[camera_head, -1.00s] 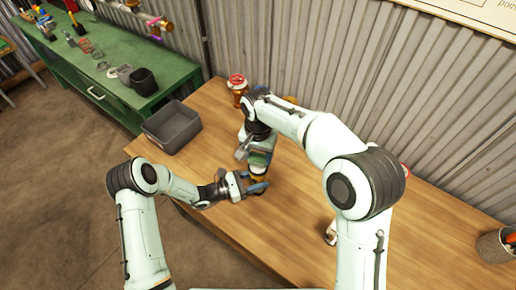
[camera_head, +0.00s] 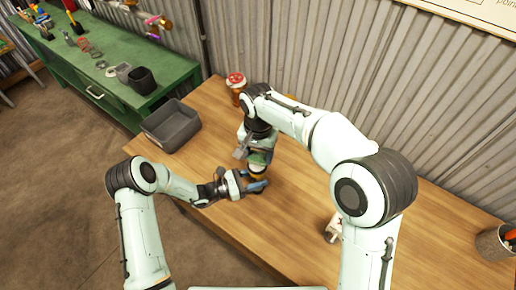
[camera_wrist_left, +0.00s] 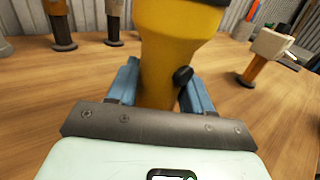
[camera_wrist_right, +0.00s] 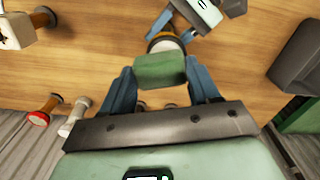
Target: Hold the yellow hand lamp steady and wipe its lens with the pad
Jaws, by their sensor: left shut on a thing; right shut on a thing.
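The yellow hand lamp (camera_wrist_left: 165,60) stands upright between the fingers of my left gripper (camera_wrist_left: 158,88), which is shut on its body. In the head view my right gripper (camera_head: 258,153) is directly above the lamp. In the right wrist view the pad partly covers the lamp's round top (camera_wrist_right: 164,43). Whether they touch is unclear.
A grey bin (camera_head: 171,128) stands at the table's left end. A red-topped object (camera_head: 237,84) is at the back. A white-headed object (camera_head: 333,228) and a cup (camera_head: 496,244) are to the right. A corrugated wall (camera_head: 300,40) runs behind.

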